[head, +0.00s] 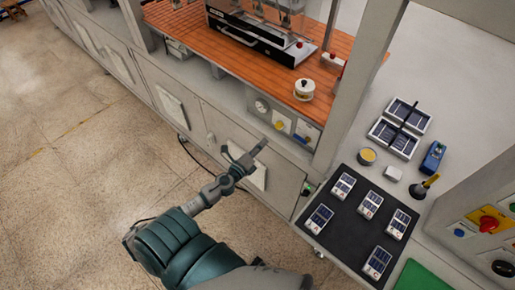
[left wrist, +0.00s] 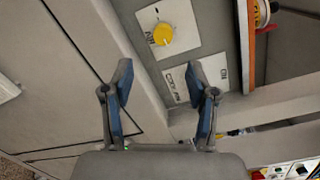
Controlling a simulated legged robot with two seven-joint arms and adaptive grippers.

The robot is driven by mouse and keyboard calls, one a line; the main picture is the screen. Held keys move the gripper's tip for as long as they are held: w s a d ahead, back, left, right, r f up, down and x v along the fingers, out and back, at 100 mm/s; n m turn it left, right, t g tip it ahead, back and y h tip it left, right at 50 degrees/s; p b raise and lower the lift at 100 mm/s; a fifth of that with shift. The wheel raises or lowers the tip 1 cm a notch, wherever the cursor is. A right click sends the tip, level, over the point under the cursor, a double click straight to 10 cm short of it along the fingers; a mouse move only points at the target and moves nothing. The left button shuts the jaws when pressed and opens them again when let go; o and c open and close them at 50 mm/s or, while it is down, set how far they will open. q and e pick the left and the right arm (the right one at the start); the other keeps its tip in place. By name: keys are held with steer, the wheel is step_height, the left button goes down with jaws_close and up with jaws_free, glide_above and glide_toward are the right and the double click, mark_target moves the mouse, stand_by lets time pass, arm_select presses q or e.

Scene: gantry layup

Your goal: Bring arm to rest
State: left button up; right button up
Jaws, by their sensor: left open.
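My left arm reaches in from the bottom of the head view. Its gripper (head: 246,153) is in the air in front of the grey cabinet fronts, left of the black mat. In the left wrist view the two fingers of the left gripper (left wrist: 161,75) stand wide apart with nothing between them. Beyond them is a grey panel with a yellow knob (left wrist: 163,34) and a small white label plate (left wrist: 195,80). I cannot tell how far the fingertips are from that panel. My right gripper is in neither view.
A black mat (head: 349,229) with several small solar-cell pieces lies on the bench at the right. A white tray (head: 388,136) with dark cells stands behind it. A machine (head: 262,37) stands on the orange slatted bed. Bare floor (head: 70,190) is free at the left.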

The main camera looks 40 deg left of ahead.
arm_select(q)
steer(key=shift+s, duration=0.85)
steer(key=s+a+f+n+g+y, duration=0.1)
steer(key=s+a+f+n+g, duration=0.15)
steer(key=f, duration=0.65)
steer(key=s+a+f+n+g+y, duration=0.1)
steer(key=f+n+g, duration=0.15)
steer(key=f, duration=0.65)
steer(key=s+d+f+n+g, duration=0.1)
steer(key=s+f+n+g, duration=0.15)
steer(key=s+f, duration=0.45)
steer(key=s+d+f+n+g, duration=0.15)
steer(key=s+f+n, duration=0.25)
steer(key=f, duration=0.7)
steer(key=s+d+f+n+g, duration=0.2)
steer(key=s+d+f+n, duration=0.1)
steer(key=s, duration=0.6)
steer(key=s+d+f+n+g+h, duration=0.1)
steer(key=s+d+f+n+g, duration=0.2)
steer(key=s+d+f, duration=0.2)
steer(key=s+d+f+n+g+h, duration=0.1)
steer(key=s+d+f+n+g, duration=0.1)
steer(key=s+f, duration=0.7)
steer(key=s+d+n, duration=0.1)
steer(key=s+d, duration=0.1)
steer(key=s, duration=0.3)
steer(key=shift+d+g, duration=0.4)
steer(key=shift+s+a, duration=0.1)
